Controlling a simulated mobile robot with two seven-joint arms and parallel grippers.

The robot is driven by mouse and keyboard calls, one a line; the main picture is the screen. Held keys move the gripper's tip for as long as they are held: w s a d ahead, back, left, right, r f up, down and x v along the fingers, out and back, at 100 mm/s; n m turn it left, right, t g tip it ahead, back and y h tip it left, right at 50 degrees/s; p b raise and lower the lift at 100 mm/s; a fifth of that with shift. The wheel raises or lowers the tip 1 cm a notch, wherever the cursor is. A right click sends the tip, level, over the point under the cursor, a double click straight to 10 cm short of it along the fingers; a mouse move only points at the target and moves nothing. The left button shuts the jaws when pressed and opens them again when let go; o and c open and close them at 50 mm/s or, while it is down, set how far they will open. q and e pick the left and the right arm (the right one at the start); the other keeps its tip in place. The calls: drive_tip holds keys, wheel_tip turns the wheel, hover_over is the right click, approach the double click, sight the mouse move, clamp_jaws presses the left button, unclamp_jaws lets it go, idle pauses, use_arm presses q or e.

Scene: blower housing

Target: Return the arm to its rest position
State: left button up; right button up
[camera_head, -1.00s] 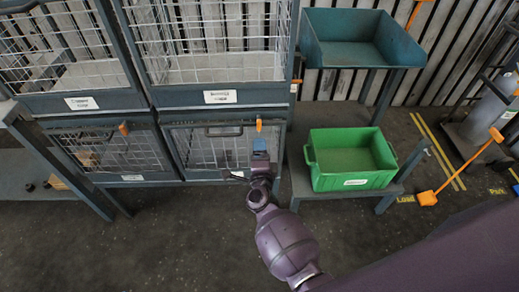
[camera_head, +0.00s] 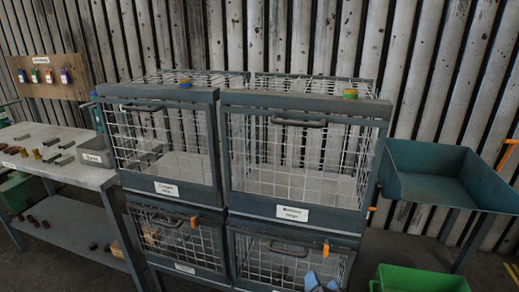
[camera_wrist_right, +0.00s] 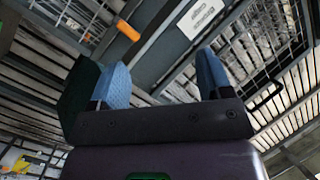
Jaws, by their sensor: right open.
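My right gripper (camera_head: 321,283) shows at the bottom edge of the head view, with only its blue fingertips in the picture. They appear in front of the lower right wire-mesh cage (camera_head: 285,262). In the right wrist view, the two blue finger pads of my right gripper (camera_wrist_right: 164,80) stand wide apart with nothing between them. The rest of my right arm is below the head picture. My left gripper is not in view.
Upper cages with mesh doors, one door labelled (camera_head: 292,213), stand above the lower cages. A teal bin (camera_head: 440,175) is on the right, with a green bin (camera_head: 418,280) below it. A workbench (camera_head: 75,165) with small parts is on the left.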

drive_tip(key=s+d+f+n+g, duration=0.2)
drive_tip(key=s+d, duration=0.1)
drive_tip(key=s, duration=0.5)
drive_tip(key=s+d+f+n+g+h, duration=0.1)
drive_tip(key=s+d+f+n, duration=0.1)
drive_tip(key=s, duration=0.6)
drive_tip(key=s+d+f+n+g+h, duration=0.1)
drive_tip(key=s+d+f+n+g, duration=0.1)
drive_tip(key=s+d, duration=0.4)
wheel_tip(320, 180, down, 2)
drive_tip(key=s+n, duration=0.1)
drive_tip(key=s, duration=0.1)
drive_tip(key=shift+s+g, duration=0.3)
drive_tip(key=shift+f, duration=0.1)
